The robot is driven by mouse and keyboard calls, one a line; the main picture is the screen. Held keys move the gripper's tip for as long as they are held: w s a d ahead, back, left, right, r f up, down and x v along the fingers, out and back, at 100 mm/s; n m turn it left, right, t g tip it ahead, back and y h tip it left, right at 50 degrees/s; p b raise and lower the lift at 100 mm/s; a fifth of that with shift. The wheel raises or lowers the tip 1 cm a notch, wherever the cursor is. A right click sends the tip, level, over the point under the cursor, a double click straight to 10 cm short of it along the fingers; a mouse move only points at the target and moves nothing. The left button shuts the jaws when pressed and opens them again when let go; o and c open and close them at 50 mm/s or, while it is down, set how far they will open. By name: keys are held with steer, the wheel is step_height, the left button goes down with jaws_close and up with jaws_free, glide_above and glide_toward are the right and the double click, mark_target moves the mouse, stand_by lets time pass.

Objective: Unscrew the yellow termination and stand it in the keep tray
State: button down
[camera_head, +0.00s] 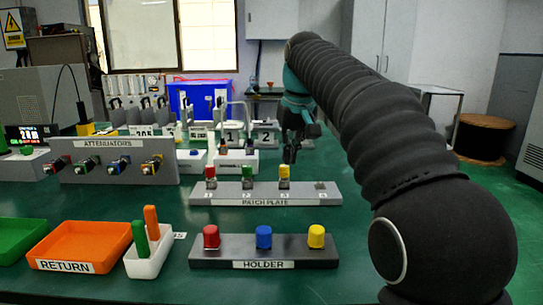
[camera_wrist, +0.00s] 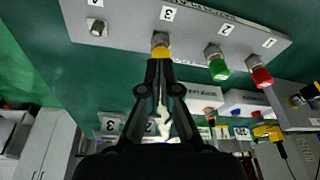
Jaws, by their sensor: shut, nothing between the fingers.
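The yellow termination (camera_head: 284,171) stands upright on position 3 of the grey patch plate (camera_head: 330,196). In the wrist view the yellow termination (camera_wrist: 161,52) shows its yellow band and metal end just beyond my fingertips. My gripper (camera_head: 290,155) is above it, pointing down. In the wrist view my gripper (camera_wrist: 161,66) looks shut and empty, its tips close to the yellow band; I cannot tell whether they touch it. No tray with a readable keep label is in view. A green tray (camera_head: 15,238) is cut off at the left edge.
Red (camera_head: 210,171) and green (camera_head: 247,171) terminations stand on the same plate; position 4 has a bare connector (camera_head: 320,185). The holder (camera_head: 210,264) carries red, blue and yellow caps. An orange RETURN tray (camera_head: 85,243) and a white bin (camera_head: 148,262) with two sticks stand left.

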mark_target(284, 183)
steer(key=f+n+b, duration=0.1)
steer(key=f+b, duration=0.1)
steer(key=b, duration=0.1)
steer(key=f+n+b, duration=0.1)
steer(key=b, duration=0.1)
steer(key=shift+s+a+f+n, duration=0.25)
steer(key=shift+s+n, duration=0.05)
steer(key=shift+s, duration=0.1)
steer(key=shift+f+b, duration=0.85)
steer(key=shift+f, duration=0.45)
steer(key=shift+w+d+r+p, duration=0.1)
steer(key=shift+w+p, duration=0.05)
steer(key=shift+p, duration=0.35)
steer(key=shift+w+d+p, duration=0.2)
steer(key=shift+d+p, duration=0.35)
steer(key=shift+p, duration=0.7)
steer(key=shift+w+d+p, duration=0.3)
steer(key=shift+w+p, duration=0.05)
steer(key=shift+p, duration=0.55)
steer(key=shift+s+d, duration=0.15)
